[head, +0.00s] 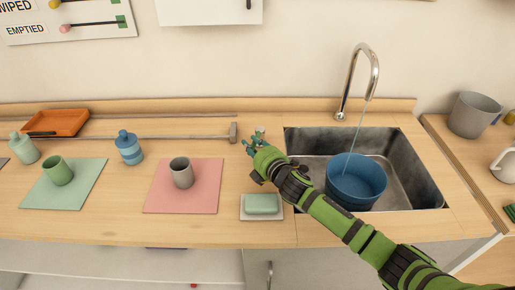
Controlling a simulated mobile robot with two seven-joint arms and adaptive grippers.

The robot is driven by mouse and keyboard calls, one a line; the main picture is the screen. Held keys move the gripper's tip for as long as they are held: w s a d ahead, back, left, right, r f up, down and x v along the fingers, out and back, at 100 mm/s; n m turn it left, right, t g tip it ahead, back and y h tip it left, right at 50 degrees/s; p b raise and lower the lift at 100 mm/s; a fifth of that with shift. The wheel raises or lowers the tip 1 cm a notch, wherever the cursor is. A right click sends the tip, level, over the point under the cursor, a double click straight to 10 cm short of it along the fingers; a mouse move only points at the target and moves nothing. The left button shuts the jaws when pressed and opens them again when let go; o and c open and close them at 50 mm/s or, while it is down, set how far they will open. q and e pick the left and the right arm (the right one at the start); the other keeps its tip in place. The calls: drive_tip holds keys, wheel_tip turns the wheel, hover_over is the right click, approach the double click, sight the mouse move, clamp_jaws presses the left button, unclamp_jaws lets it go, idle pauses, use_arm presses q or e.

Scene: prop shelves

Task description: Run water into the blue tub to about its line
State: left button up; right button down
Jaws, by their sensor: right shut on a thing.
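The blue tub (357,203) stands upright in the metal sink (405,150). A thin stream of water (355,139) runs from the chrome spout (374,68) into the tub. I cannot make out the water level or the line inside. My right gripper (256,146) is left of the sink, near the back of the counter, shut on a small teal tap handle (257,134). The gripper's fingers hide much of the handle. My right arm crosses in front of the sink's left corner and the tub's lower left. My left gripper is not in view.
A green soap bar lies in a white dish (246,214) below my right gripper. Left are a grey cup on a pink mat (208,200), a blue bottle (129,148), a green cup (59,171) and an orange tray (58,122). A grey pot (473,115) stands right.

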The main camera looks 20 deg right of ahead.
drive_tip(key=shift+w+a+f+m+h+b, duration=0.25)
drive_tip(key=shift+a+m+h+b, duration=0.1)
drive_tip(key=shift+a+m+h, duration=0.25)
drive_tip(key=m+h+b, duration=0.1)
drive_tip(key=w+a+m+h+b, duration=0.1)
drive_tip(key=h+b, duration=0.1)
drive_tip(key=w+m+h+b, duration=0.1)
drive_tip(key=h, duration=0.1)
drive_tip(key=shift+a+m+b, duration=0.25)
drive_tip(key=shift+m+b, duration=0.05)
drive_tip(key=shift+b, duration=0.05)
drive_tip(key=shift+w+a+r+m+g+h+b, duration=0.15)
drive_tip(key=shift+w+m+h+b, duration=0.1)
drive_tip(key=shift+m+h+b, duration=0.35)
drive_tip(key=shift+w+a+m+g+h+b, duration=0.15)
drive_tip(key=shift+w+m+h+b, duration=0.15)
drive_tip(key=shift+h+b, duration=0.35)
drive_tip(key=shift+d, duration=0.1)
drive_tip(key=c, duration=1)
unclamp_jaws()
drive_tip(key=shift+r, duration=0.1)
drive_tip(key=shift+c, duration=0.2)
drive_tip(key=shift+s, duration=0.15)
drive_tip(key=v, duration=1.2)
